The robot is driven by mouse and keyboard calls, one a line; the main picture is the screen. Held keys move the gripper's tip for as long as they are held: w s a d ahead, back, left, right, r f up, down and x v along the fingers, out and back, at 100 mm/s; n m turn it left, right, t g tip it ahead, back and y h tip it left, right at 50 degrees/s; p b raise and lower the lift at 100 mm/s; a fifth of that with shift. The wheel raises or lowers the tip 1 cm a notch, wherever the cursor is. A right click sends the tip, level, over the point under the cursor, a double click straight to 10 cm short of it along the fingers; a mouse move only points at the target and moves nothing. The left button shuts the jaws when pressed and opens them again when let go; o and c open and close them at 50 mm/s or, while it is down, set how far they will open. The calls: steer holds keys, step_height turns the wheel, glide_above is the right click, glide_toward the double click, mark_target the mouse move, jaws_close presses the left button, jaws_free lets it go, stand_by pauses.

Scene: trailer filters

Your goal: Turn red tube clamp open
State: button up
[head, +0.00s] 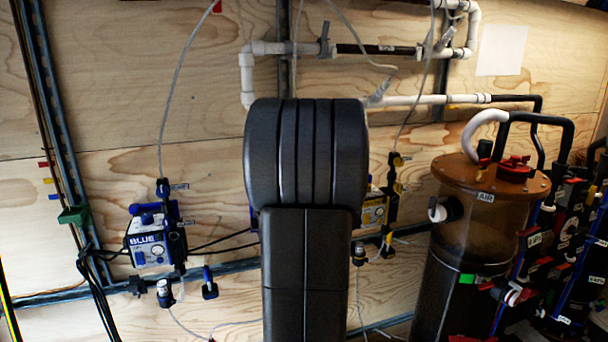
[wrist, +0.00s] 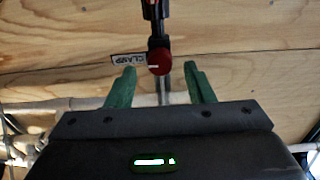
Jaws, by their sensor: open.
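The red tube clamp (wrist: 159,61) shows in the wrist view as a round red knob with a pale line across it, at the lower end of a dark upright fitting. My gripper (wrist: 159,80) has two green fingers, spread apart and empty. The knob appears between and just beyond the fingertips, with a gap on each side, and I see no contact. A label reading "CLAMP" (wrist: 128,59) is on the wood beside the knob. In the head view my arm hides the gripper. A small red piece (head: 217,6) shows there at the top edge; I cannot tell if it is the clamp.
A plywood wall stands behind, with white pipes (head: 400,101) across it. A blue-labelled pump box (head: 150,246) hangs at left and a yellow one (head: 374,212) sits partly behind my arm. A brown tank (head: 455,250) with a red-capped lid stands at right.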

steer(key=shift+x, duration=0.85)
steer(key=c, duration=1)
